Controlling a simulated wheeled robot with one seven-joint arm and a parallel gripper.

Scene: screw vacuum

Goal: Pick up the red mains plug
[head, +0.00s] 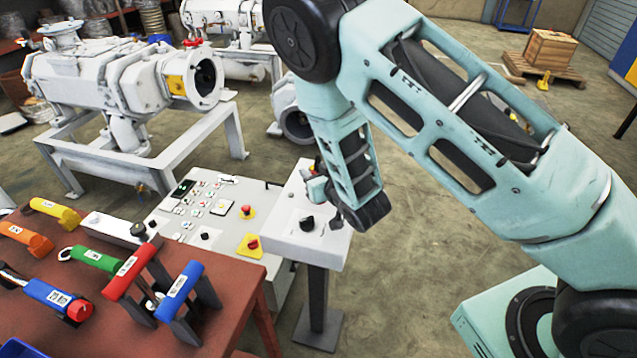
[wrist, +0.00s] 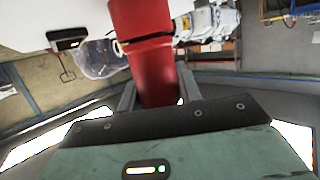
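The red mains plug (wrist: 150,48) is a thick red cylinder in the wrist view, running from the top edge down between the two fingers of my gripper (wrist: 158,88). The fingers lie close along both its sides; whether they press on it is not clear. In the head view my gripper (head: 316,187) is above the white pedestal top (head: 325,250), beside the arm's last links. I cannot make out the plug clearly there.
A dark knob (head: 306,223) sits on the pedestal. Left of it is a control panel (head: 210,210) with red buttons. A red-brown table (head: 225,300) holds several coloured-handled tools. A grey pump (head: 130,75) stands behind. Open floor (head: 430,270) lies to the right.

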